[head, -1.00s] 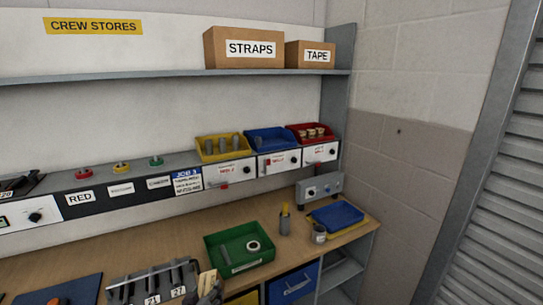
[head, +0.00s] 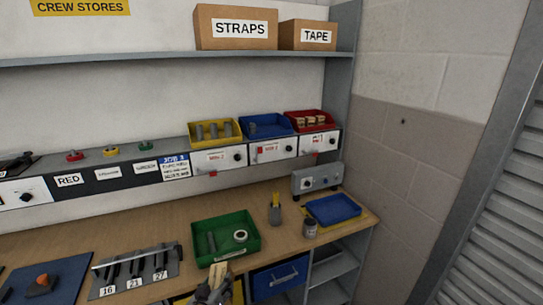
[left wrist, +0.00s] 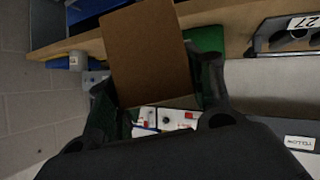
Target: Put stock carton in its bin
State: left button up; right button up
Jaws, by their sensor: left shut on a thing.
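A plain brown carton (left wrist: 147,55) is held between the fingers of my left gripper (left wrist: 155,88) in the left wrist view. In the head view the tan carton (head: 217,273) shows at the bottom, with my left gripper (head: 219,290) shut on it in front of the green tray. Three open bins stand in a row on the ledge: yellow (head: 215,141) with grey cylinders, blue (head: 267,134) with little visible inside, and red (head: 311,129) with several small tan pieces. My right gripper is not in view.
A green tray (head: 252,246) holds a white ring and a grey cylinder. A slotted rack (head: 118,283) is left of it. A cup with yellow-handled tools (head: 274,214), a grey jar (head: 310,229) and a blue tray (head: 333,210) are on the right. A shelf (head: 150,58) overhangs the bins.

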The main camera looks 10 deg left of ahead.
aim_at(268, 128)
jog(key=i+l, duration=0.25)
jog(key=l, duration=0.15)
jog(key=i+l, duration=0.3)
jog(key=i+l+u, duration=0.1)
jog(key=i+l, duration=0.15)
jog(key=l, duration=0.25)
